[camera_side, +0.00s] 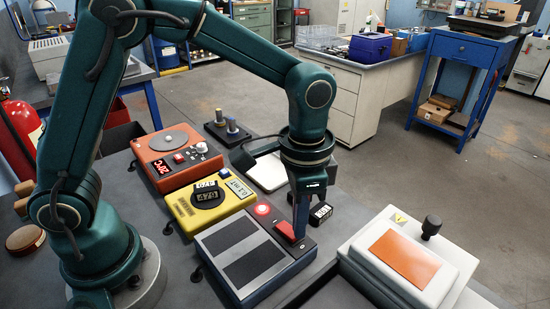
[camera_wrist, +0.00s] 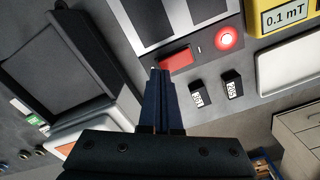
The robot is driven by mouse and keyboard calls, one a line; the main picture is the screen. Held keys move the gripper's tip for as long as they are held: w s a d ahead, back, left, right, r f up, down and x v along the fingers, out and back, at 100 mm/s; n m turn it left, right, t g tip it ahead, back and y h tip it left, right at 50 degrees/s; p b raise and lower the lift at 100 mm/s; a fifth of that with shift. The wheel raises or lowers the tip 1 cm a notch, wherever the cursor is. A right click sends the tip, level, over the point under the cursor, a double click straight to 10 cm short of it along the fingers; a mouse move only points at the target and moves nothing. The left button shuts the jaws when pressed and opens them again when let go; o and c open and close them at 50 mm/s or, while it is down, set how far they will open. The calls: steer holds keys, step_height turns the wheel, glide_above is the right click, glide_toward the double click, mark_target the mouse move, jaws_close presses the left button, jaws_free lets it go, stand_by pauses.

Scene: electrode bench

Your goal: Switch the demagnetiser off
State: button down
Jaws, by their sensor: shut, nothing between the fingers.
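The demagnetiser (camera_side: 222,232) is a low blue-grey box with two dark plates on its pale top. Its round red lamp (camera_side: 263,209) glows, and the lit lamp also shows in the wrist view (camera_wrist: 227,38). A red rocker switch (camera_side: 284,231) sits on its dark right-hand strip; the wrist view shows the switch (camera_wrist: 176,59) just beyond my fingertips. My gripper (camera_side: 298,236) points down, shut and empty, right beside the switch. In the wrist view my gripper (camera_wrist: 155,72) has its tips close to the switch's near end. I cannot tell whether they touch it.
A yellow meter (camera_side: 210,201) and an orange hotplate (camera_side: 176,157) stand behind the demagnetiser. A small black labelled block (camera_side: 320,212) lies just right of my gripper. A pale box with an orange panel (camera_side: 405,258) and black knob stands at the right. The floor beyond is clear.

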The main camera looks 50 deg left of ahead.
steer(key=shift+f, duration=0.7)
stand_by(0.3)
step_height(320, 180, up, 6)
stand_by(0.7)
steer(key=shift+w+a+r, duration=0.1)
steer(key=shift+r, duration=0.05)
steer(key=s+a+r+n+t, duration=0.3)
steer(key=s+a+r+t, duration=0.15)
steer(key=a+r, duration=0.25)
steer(key=s+a+f+n+t, duration=0.1)
steer(key=s+a+f+n, duration=0.1)
steer(key=s, duration=0.4)
steer(key=shift+a+f+n, duration=0.35)
steer(key=shift+f+n, duration=0.15)
steer(key=shift+f, duration=0.2)
